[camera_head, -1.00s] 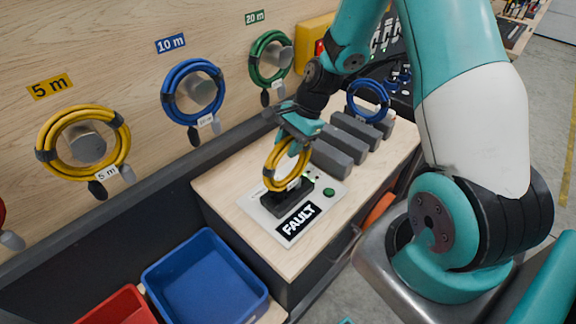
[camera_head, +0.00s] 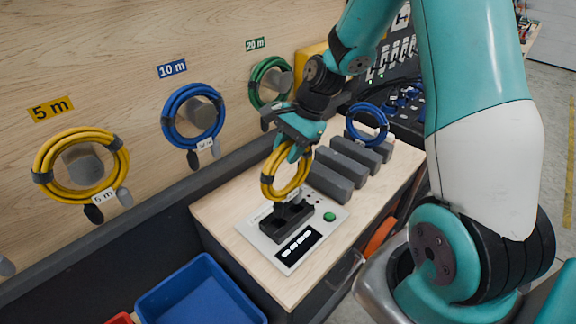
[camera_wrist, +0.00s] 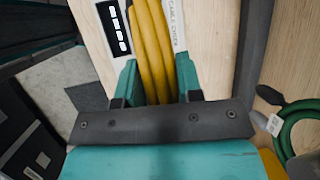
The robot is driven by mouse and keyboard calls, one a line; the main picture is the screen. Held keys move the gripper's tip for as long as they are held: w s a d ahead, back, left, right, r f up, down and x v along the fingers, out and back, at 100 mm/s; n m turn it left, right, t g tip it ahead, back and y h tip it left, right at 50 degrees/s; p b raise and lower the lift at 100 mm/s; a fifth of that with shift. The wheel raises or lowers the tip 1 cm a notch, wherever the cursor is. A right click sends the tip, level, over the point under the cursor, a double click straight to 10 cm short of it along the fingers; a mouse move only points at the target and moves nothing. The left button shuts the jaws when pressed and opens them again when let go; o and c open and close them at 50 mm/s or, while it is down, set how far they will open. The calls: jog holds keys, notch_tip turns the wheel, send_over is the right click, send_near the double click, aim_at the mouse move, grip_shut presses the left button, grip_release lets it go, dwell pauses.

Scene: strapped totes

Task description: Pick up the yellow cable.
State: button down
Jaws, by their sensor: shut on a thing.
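A yellow cable coil (camera_head: 268,180) hangs upright from my gripper (camera_head: 292,148) in the head view, above a grey tester with a black socket block (camera_head: 288,226). Its dark plug ends hang close over the block; whether they touch it I cannot tell. In the wrist view the yellow strands (camera_wrist: 152,45) run between the two teal fingers of my gripper (camera_wrist: 158,78), which is shut on them. A second yellow coil (camera_head: 122,160) hangs on a peg under the 5 m sign (camera_head: 51,109).
Blue (camera_head: 168,122) and green (camera_head: 256,88) coils hang on pegs to the right. Another blue coil (camera_head: 355,110) stands in a row of grey holders (camera_head: 330,183) behind the tester. A blue bin (camera_head: 205,290) sits below the bench at the front.

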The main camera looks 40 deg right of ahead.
notch_tip(320, 180, up, 15)
jog(key=b, duration=0.1)
jog(key=shift+f, duration=0.2)
jog(key=shift+p, duration=0.35)
jog(key=shift+f, duration=0.1)
dwell(0.4)
